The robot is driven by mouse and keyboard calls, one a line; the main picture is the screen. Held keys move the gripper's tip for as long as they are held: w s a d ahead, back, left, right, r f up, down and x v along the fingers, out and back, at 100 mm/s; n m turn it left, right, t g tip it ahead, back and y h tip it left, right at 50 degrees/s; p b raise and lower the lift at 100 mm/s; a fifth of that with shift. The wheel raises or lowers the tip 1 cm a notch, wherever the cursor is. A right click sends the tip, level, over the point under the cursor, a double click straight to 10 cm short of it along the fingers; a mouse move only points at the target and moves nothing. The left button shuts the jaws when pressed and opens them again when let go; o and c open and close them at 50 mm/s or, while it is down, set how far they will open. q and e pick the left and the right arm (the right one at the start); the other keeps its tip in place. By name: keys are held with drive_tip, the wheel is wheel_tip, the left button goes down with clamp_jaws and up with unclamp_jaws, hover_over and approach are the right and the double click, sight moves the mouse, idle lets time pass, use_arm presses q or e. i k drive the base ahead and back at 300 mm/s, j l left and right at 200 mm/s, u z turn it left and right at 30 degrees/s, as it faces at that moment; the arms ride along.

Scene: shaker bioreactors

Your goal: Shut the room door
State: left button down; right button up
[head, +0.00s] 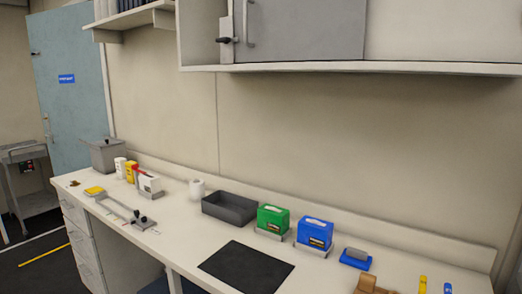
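The room door (75,100) is a pale blue panel with a small blue sign, at the far left of the head view beyond the bench. A small handle (47,122) shows low near its left edge. The bench end and a grey bin hide its lower right part. I cannot tell from this view whether it stands open or shut. Neither of my grippers is in view.
A long white bench (185,225) with drawers runs along the wall, holding a grey bin (104,154), a tray (229,208), green and blue boxes and a black mat. A grey cart (30,180) stands left, beside the door. Some dark floor (35,250) is clear.

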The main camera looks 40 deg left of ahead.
sight(67, 70)
drive_tip(key=u, duration=2.35)
drive_tip(key=i+j+u, duration=0.2)
drive_tip(key=i, duration=0.15)
drive_tip(key=i+j+u, duration=0.2)
drive_tip(key=i, duration=0.15)
drive_tip(key=i+u, duration=0.3)
drive_tip(key=i, duration=2)
drive_tip(key=i+z, duration=0.1)
drive_tip(key=i, duration=2.2)
drive_tip(key=i+z, duration=0.2)
drive_tip(key=i, duration=0.4)
drive_tip(key=i+j+z, duration=0.2)
drive_tip(key=i, duration=0.35)
drive_tip(key=i+j+z, duration=0.1)
drive_tip(key=i+z, duration=0.15)
drive_tip(key=i, duration=0.35)
